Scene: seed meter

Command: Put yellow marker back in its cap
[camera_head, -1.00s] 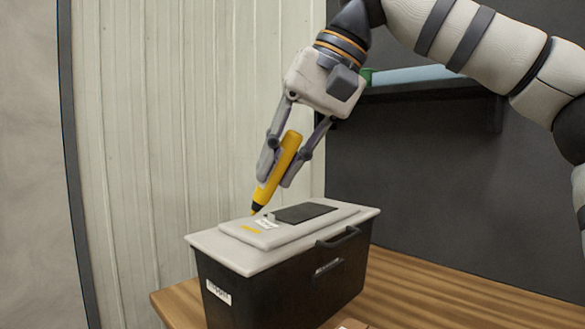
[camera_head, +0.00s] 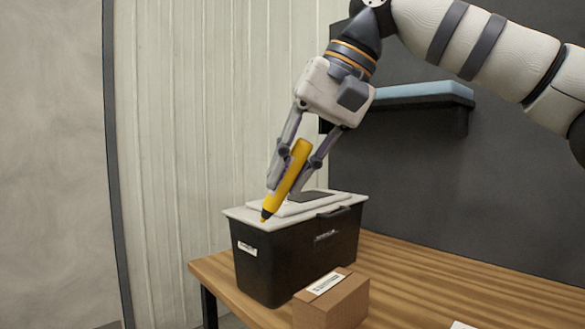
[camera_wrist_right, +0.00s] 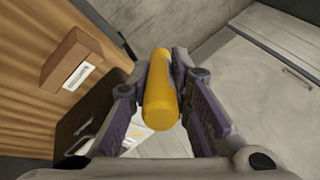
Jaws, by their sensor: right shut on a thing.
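The yellow marker (camera_head: 289,178) is held tilted in my right gripper (camera_head: 288,186), with its dark-collared, orange tip pointing down. The tip shows in front of the near left edge of the bin's white lid in the head view. In the right wrist view the marker (camera_wrist_right: 160,95) sits between the two fingers (camera_wrist_right: 160,100), its blunt end toward the camera. I cannot make out a cap in either view. My left gripper is not in view.
A black bin (camera_head: 290,258) with a white lid (camera_head: 325,207) stands on the wooden table (camera_head: 430,280). A cardboard box (camera_head: 333,300) stands in front of it and also shows in the wrist view (camera_wrist_right: 78,62). A blue-topped shelf (camera_head: 425,92) is behind. Table on the right is largely clear.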

